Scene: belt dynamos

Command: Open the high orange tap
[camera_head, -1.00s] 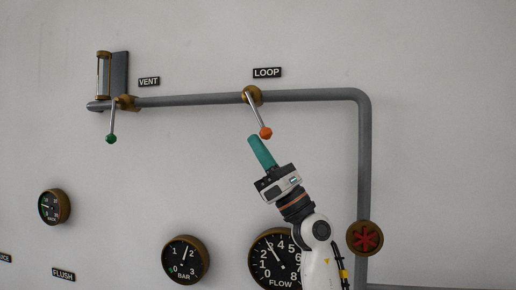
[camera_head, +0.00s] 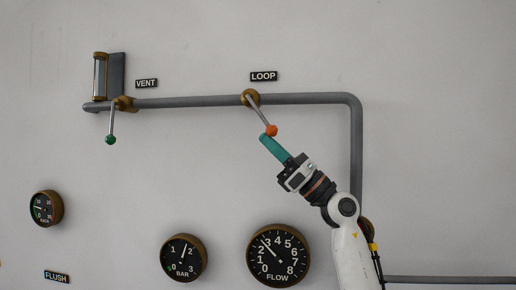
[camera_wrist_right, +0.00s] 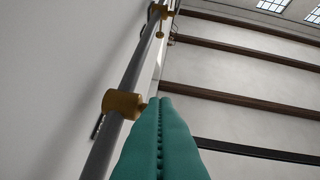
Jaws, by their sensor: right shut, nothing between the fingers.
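The high orange tap is a steel lever with an orange knob (camera_head: 271,131) on a brass valve body (camera_head: 251,98) under the LOOP label (camera_head: 264,76). The lever hangs down, slanting to the right. My right gripper (camera_head: 266,139) is shut and empty, its teal fingertips just below the orange knob; I cannot tell whether they touch. In the right wrist view the shut teal fingers (camera_wrist_right: 160,135) point up along the pipe, next to a brass valve body (camera_wrist_right: 122,103); the orange knob does not show there. My left gripper is not in view.
A grey pipe (camera_head: 190,101) runs along the wall and bends down at the right. A green-knobbed lever (camera_head: 111,139) hangs at the left under VENT. BAR (camera_head: 184,258) and FLOW (camera_head: 278,256) gauges sit below. The wall between lever and gauges is clear.

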